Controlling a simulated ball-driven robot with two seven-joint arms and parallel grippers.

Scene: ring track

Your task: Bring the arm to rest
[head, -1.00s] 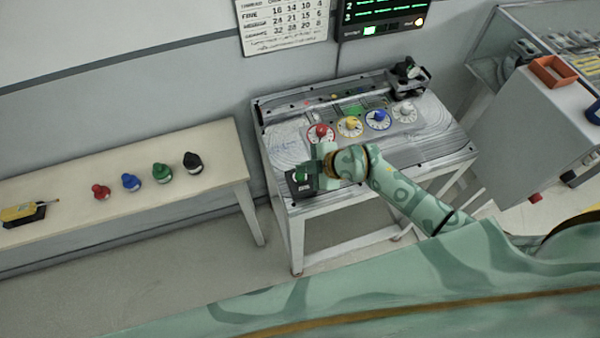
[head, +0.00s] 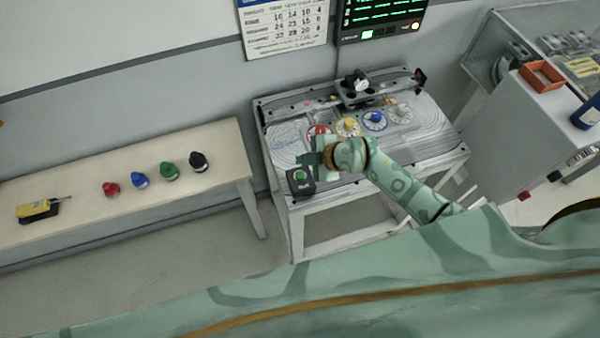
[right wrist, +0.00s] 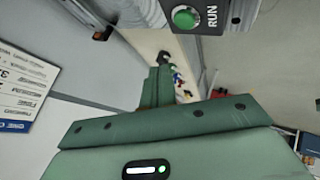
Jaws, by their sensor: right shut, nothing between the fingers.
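My right gripper (head: 317,158) is at the left end of my green arm, above the front left part of the ring-track table (head: 440,133). It is shut and empty. In the right wrist view its two green fingers (right wrist: 157,88) are together. Just below and left of it in the head view is a dark box with a green button (head: 300,176). In the right wrist view the button (right wrist: 186,18), labelled RUN, shows at the top, apart from the fingers. My left gripper is not in view.
A dark carriage (head: 357,87) stands at the table's back. Red (head: 320,130), yellow (head: 348,126) and blue (head: 375,120) dials lie near my gripper. A bench (head: 75,221) at left holds several coloured knobs and a yellow tool (head: 38,209). A grey cabinet stands at right.

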